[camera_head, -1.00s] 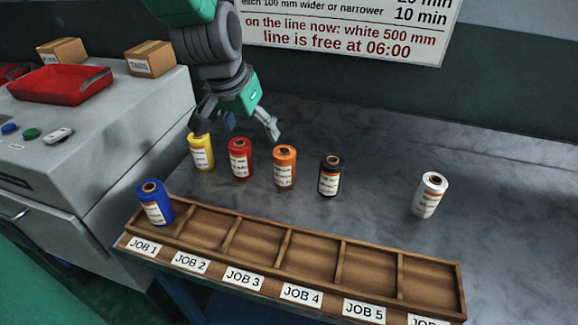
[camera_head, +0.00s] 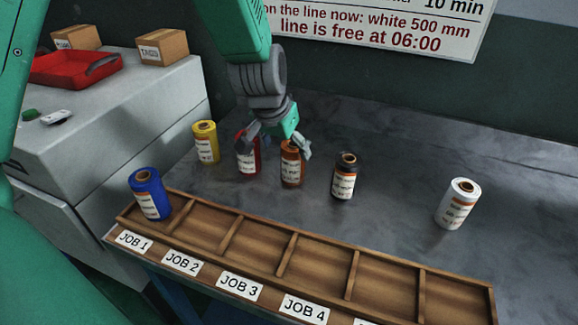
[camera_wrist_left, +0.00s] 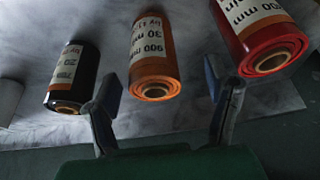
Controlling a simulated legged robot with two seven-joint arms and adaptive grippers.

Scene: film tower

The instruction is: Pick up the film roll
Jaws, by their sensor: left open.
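Film rolls stand upright in a row on the grey table: yellow (camera_head: 206,143), red (camera_head: 250,158), orange (camera_head: 291,168), black (camera_head: 343,180) and, farther right, white (camera_head: 457,206). A blue roll (camera_head: 151,196) stands in the JOB 1 compartment. My left gripper (camera_head: 278,150) is open over the row, its fingers near the red and orange rolls. In the left wrist view, the orange roll (camera_wrist_left: 153,62) lies between the directions of the two open fingers (camera_wrist_left: 165,105), with the black roll (camera_wrist_left: 72,80) and red roll (camera_wrist_left: 262,38) to either side. Contact is not visible. My right gripper is not seen.
A wooden tray (camera_head: 287,254) with compartments labelled by JOB number runs along the table's front edge; those past JOB 1 look empty. A grey machine with a red tray (camera_head: 74,68) and cardboard boxes (camera_head: 162,47) stands left. The table between the black and white rolls is clear.

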